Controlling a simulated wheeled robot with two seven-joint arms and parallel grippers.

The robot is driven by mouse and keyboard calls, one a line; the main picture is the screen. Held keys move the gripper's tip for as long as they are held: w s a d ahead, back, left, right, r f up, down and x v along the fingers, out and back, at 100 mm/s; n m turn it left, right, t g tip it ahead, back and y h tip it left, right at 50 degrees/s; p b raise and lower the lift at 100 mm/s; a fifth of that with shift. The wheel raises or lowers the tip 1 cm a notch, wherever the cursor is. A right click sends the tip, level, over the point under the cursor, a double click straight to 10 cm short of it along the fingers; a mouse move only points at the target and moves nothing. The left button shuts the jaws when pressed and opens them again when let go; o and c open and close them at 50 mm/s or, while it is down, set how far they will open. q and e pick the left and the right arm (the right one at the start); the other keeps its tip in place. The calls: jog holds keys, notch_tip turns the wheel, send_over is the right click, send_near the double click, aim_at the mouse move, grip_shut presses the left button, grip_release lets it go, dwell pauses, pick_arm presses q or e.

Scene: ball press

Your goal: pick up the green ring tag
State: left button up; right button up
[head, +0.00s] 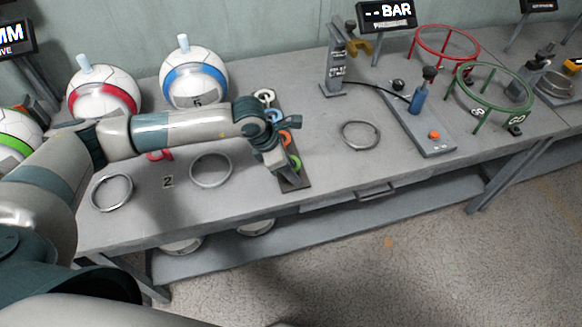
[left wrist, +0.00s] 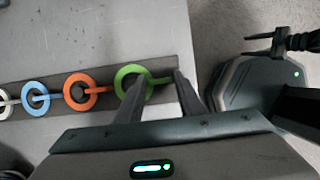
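The green ring tag (head: 295,163) hangs at the near end of a dark rack strip (head: 303,182) on the bench. In the left wrist view the green ring (left wrist: 121,76) is around a peg on the strip. My left gripper (head: 287,174) is over that end of the strip, pointing down. In the left wrist view its fingers (left wrist: 158,82) are apart with nothing visibly clamped; one overlaps the ring's lower edge and the other is right of it. I cannot tell whether they touch the ring.
Orange (left wrist: 80,91), blue (left wrist: 36,99) and white (head: 264,96) rings sit along the same strip. Balls with red (head: 104,92) and blue (head: 195,80) bands stand behind my left arm. Empty metal hoops (head: 211,170) lie on the bench. A pump stand (head: 418,107) is at right.

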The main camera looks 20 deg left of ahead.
pick_arm(q)
jog(key=shift+d+f, duration=0.1)
jog(key=shift+f, duration=0.15)
pick_arm(e)
jog(key=shift+s+d+f, duration=0.15)
pick_arm(q)
jog(key=c, duration=0.7)
jog(key=shift+r, duration=0.1)
jog(key=shift+w+r, duration=0.1)
jog(key=shift+r, duration=0.35)
jog(key=r, duration=0.1)
jog(key=r+b, duration=0.1)
jog(key=r, duration=0.1)
jog(key=shift+s+d+r+b, duration=0.15)
jog(key=shift+s+d+b, duration=0.15)
jog(key=shift+d+b, duration=0.05)
jog(key=s+d+r, duration=0.2)
jog(key=s+d+r+b, duration=0.1)
jog(key=s+d+r, duration=0.1)
jog(key=s+d, duration=0.1)
jog(key=s+d+r+b, duration=0.1)
jog(key=s+d+r, duration=0.1)
jog(key=d, duration=0.1)
jog(key=shift+s+r, duration=0.15)
jog(key=shift+r, duration=0.2)
pick_arm(e)
jog(key=shift+w+d+f+g+h, duration=0.3)
jog(key=shift+w+d+f+g, duration=0.15)
jog(key=shift+d+f+g, duration=0.3)
